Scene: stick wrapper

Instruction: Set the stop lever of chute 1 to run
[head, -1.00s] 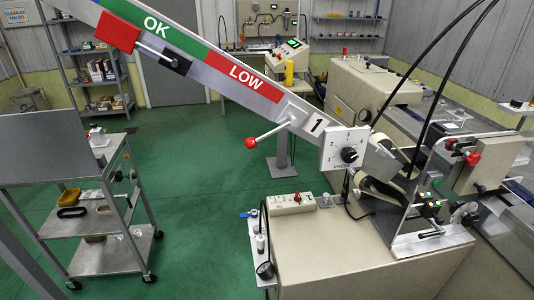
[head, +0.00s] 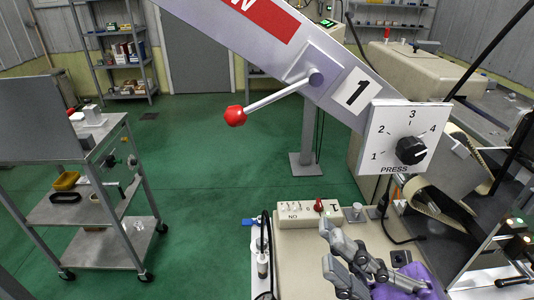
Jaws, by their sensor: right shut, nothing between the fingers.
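The stop lever (head: 272,100) of chute 1 is a thin metal rod with a red ball knob (head: 235,116). The rod points left and slightly down from the pivot. My right gripper (head: 328,246) is at the bottom, right of centre, over the beige machine top. It is shut and empty, well below and to the right of the knob, touching neither lever nor chute. My left gripper is not in view.
A PRESS dial plate (head: 400,137) hangs at the chute's lower end. A steel trolley (head: 85,212) stands at left. The green floor between is clear.

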